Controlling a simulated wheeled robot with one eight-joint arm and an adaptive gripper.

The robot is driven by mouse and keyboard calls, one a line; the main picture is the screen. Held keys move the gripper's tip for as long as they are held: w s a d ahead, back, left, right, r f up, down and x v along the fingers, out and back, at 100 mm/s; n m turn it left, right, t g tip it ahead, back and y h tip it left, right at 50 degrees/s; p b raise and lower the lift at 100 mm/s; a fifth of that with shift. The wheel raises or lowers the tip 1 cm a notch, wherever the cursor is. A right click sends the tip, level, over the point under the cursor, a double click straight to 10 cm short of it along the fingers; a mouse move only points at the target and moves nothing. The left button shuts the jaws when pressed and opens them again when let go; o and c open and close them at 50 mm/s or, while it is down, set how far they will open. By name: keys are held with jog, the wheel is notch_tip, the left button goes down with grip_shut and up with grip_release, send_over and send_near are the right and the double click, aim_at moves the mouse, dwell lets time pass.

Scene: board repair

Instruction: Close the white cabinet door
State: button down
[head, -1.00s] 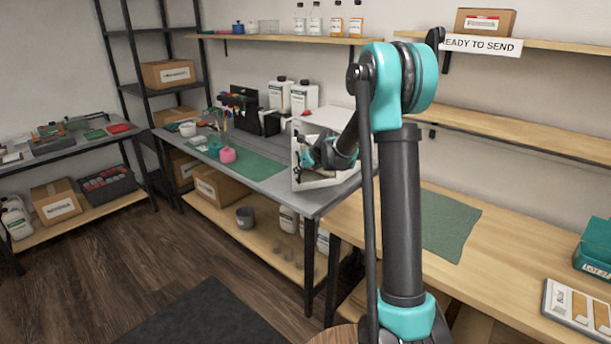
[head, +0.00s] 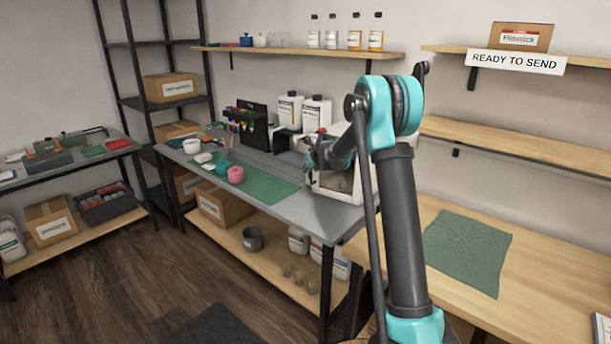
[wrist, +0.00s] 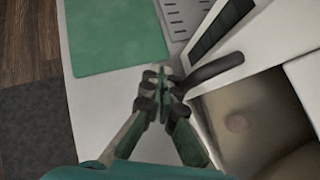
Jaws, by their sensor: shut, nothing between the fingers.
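The white cabinet (head: 322,191) stands on the grey workbench, partly hidden behind my arm in the head view. Its front shows a brownish-grey interior. In the wrist view the cabinet opening (wrist: 255,120) is at the right, with a white wall around it. The white cabinet door (wrist: 203,22), with a dark panel, stands open at an angle at the upper right. A dark curved handle (wrist: 218,68) reaches toward my gripper (wrist: 163,85). My gripper is shut and empty close to the handle; contact is unclear. In the head view my gripper (head: 312,154) is at the cabinet's upper left.
White bottles (head: 316,113) and a black organiser (head: 252,125) stand behind. A wooden bench with a green cloth (head: 467,251) is at the right.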

jog(key=shift+w+d+m+h, duration=0.3)
jog(key=shift+w+m, duration=0.1)
jog(key=shift+w, duration=0.35)
jog(key=shift+w+d+m+h, duration=0.3)
jog(key=shift+w+m, duration=0.1)
jog(key=shift+w, duration=0.3)
jog(key=v, duration=1.1)
jog(key=s+d+f+n, duration=0.1)
jog(key=s+d+n, duration=0.1)
jog(key=s+n, duration=0.35)
jog(key=s+d+n, duration=0.3)
jog(key=s, duration=0.5)
jog(key=s+d+f+n+g, duration=0.1)
jog(key=s+f+n, duration=0.3)
jog(key=s+n, duration=0.4)
jog(key=s+d+f+n+g+h, duration=0.1)
jog(key=s+d+f+n, duration=0.3)
jog(key=s, duration=1.2)
jog(key=s+d+f+n+g+h, duration=0.1)
jog(key=s+f+n, duration=0.5)
jog(key=s+n, duration=0.6)
jog(key=shift+s+d+g, duration=0.5)
jog(key=shift+d, duration=0.2)
